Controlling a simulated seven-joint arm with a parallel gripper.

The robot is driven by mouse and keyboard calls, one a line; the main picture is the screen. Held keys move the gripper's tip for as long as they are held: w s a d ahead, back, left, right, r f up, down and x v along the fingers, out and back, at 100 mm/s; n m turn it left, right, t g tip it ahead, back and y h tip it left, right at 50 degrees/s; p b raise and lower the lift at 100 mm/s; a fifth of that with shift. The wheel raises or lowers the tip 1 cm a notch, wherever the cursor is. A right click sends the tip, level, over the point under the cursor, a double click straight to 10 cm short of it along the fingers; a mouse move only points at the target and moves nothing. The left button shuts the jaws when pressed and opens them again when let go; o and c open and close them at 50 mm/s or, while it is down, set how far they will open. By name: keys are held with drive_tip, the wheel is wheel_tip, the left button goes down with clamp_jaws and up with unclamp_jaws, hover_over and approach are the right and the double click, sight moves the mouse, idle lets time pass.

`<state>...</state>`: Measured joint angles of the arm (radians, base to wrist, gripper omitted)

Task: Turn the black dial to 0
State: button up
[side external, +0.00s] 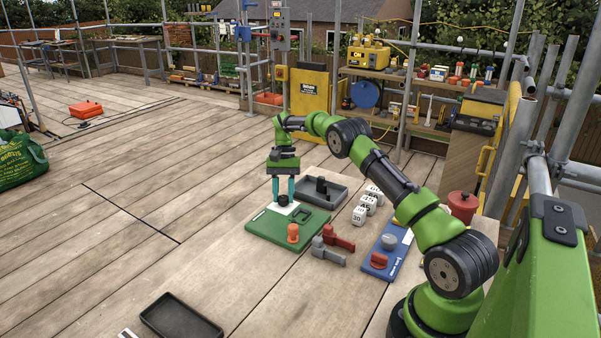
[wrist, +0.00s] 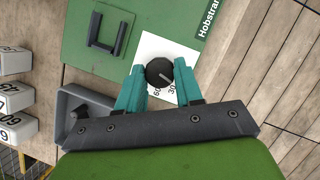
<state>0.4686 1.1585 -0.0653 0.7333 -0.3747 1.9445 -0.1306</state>
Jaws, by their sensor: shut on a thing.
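The black dial (wrist: 160,71) sits on a white numbered plate (wrist: 150,46) on the green board (wrist: 75,65). A thin light line on its top points to the lower right in the wrist view, toward the printed 30; a 60 shows left of that. The 0 mark is not visible. My gripper (wrist: 161,78) is shut on the dial, one teal finger on each side. In the side view my gripper (side external: 283,198) points straight down over the white plate on the green board (side external: 262,231), and the dial (side external: 282,200) shows small between the fingertips.
An orange knob (side external: 293,233) stands on the board's near end. A grey tray (side external: 336,186) is just behind. White numbered blocks (side external: 359,215), red and grey handles (side external: 340,238) and a blue board (side external: 384,251) lie to the right.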

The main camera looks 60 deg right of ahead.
sight(283, 196)
drive_tip(key=shift+n+g+h, duration=0.4)
drive_tip(key=shift+n, duration=1.2)
drive_tip(key=o, duration=1)
drive_tip(key=shift+o, duration=0.2)
wheel_tip(283, 196, up, 4)
drive_tip(key=shift+f, duration=0.1)
drive_tip(key=s+a, duration=0.2)
drive_tip(key=s, duration=0.2)
drive_tip(key=s+a+r, duration=0.1)
drive_tip(key=s+a, duration=0.1)
drive_tip(key=s, duration=0.3)
drive_tip(key=s+a, duration=0.2)
drive_tip(key=s, duration=0.3)
drive_tip(key=shift+a+r, duration=0.15)
drive_tip(key=shift+s+a, duration=0.1)
drive_tip(key=shift+s, duration=0.2)
